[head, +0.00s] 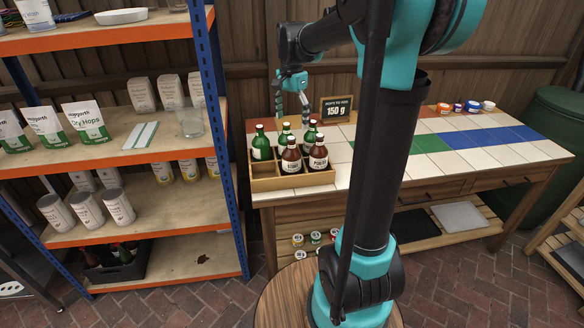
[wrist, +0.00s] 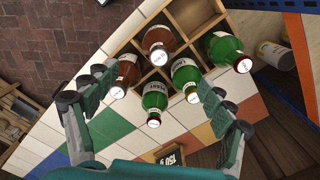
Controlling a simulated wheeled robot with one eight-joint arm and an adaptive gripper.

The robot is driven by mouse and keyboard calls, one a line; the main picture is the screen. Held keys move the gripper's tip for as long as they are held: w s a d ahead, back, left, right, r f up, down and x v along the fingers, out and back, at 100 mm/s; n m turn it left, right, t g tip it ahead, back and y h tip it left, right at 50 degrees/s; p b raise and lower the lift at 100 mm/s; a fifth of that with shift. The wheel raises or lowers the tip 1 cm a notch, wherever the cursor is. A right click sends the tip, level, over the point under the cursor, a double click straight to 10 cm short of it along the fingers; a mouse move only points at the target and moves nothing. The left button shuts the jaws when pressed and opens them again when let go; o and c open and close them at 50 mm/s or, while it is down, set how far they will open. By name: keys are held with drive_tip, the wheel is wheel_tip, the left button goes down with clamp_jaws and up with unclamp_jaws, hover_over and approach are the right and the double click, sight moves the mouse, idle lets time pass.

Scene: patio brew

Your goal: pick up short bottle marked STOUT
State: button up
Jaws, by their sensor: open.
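A wooden divided crate (head: 262,185) on the tiled table holds three green bottles and two brown bottles. The green ones are at the left (head: 260,147), back middle (head: 281,140) and back right (head: 309,139). The brown ones are front middle (head: 291,160) and front right (head: 318,159). The label lettering is too small to read surely, so I cannot tell which is STOUT. My gripper (head: 292,98) is open and empty, above the back of the crate. In the wrist view, the back-right green bottle (wrist: 155,97) shows between the spread fingers, below them.
A shelf unit (head: 222,130) with pouches, cans and a glass (head: 190,122) stands close left of the crate. A small "150 g" sign (head: 336,110) stands behind the bottles. Small tubs (head: 457,107) sit far right. The table's middle looks mostly clear, partly hidden by my arm.

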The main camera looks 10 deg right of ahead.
sight(292, 147)
wheel_tip(292, 147, down, 11)
drive_tip(key=shift+f, duration=0.1)
drive_tip(key=shift+s+a+f, duration=0.1)
drive_tip(key=shift+f, duration=1.25)
drive_tip(key=shift+s+f, duration=0.1)
drive_tip(key=shift+f, duration=1.25)
drive_tip(key=shift+c, duration=0.6)
drive_tip(key=c, duration=1.7)
